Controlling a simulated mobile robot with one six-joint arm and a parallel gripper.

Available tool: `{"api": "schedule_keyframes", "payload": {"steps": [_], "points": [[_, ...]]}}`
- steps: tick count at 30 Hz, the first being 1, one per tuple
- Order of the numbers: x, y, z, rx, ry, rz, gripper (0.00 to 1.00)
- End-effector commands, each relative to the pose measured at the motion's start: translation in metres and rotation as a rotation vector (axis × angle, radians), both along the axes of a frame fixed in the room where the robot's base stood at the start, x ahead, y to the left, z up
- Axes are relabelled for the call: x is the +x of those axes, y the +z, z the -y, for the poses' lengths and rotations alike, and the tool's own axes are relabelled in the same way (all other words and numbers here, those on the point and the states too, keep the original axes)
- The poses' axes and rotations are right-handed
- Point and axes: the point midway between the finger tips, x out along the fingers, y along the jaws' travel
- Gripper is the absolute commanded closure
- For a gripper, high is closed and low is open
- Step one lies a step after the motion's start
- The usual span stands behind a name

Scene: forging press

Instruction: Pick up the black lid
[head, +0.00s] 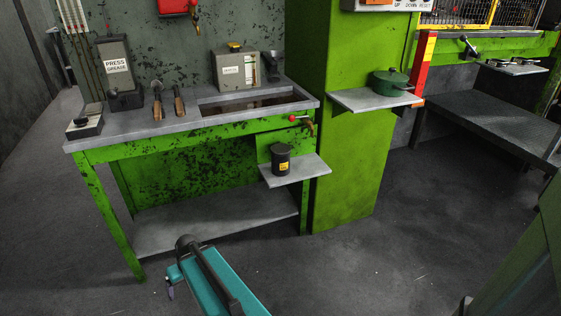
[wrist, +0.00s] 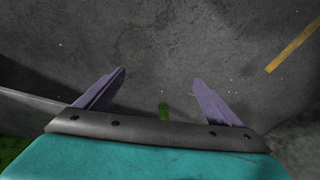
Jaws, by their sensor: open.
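A small black canister (head: 281,164) with a yellow label stands upright on a grey side shelf (head: 310,169) in the head view. Its black lid (head: 281,147) appears to sit on top, though it is small and dark at this size. In the head view my teal arm is low in front of the green bench, apart from the canister. The lid is not in the wrist view.
The green bench (head: 110,138) holds a press grease box (head: 116,66), a control box (head: 85,124) and a container (head: 236,70). A green pot (head: 389,83) sits on a higher shelf (head: 355,102) at right. The floor (head: 370,240) in front is clear.

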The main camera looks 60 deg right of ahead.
Motion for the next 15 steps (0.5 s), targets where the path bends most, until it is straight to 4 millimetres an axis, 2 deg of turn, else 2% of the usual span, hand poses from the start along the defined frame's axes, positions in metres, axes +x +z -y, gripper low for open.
{"api": "schedule_keyframes", "payload": {"steps": [1,6,15], "points": [[0.009,-0.003,0.017,-0.010,-0.023,0.038,0.12],[0.032,0.017,0.067,-0.045,-0.082,0.156,0.12],[0.050,0.064,0.161,-0.133,-0.186,0.358,0.12]]}}
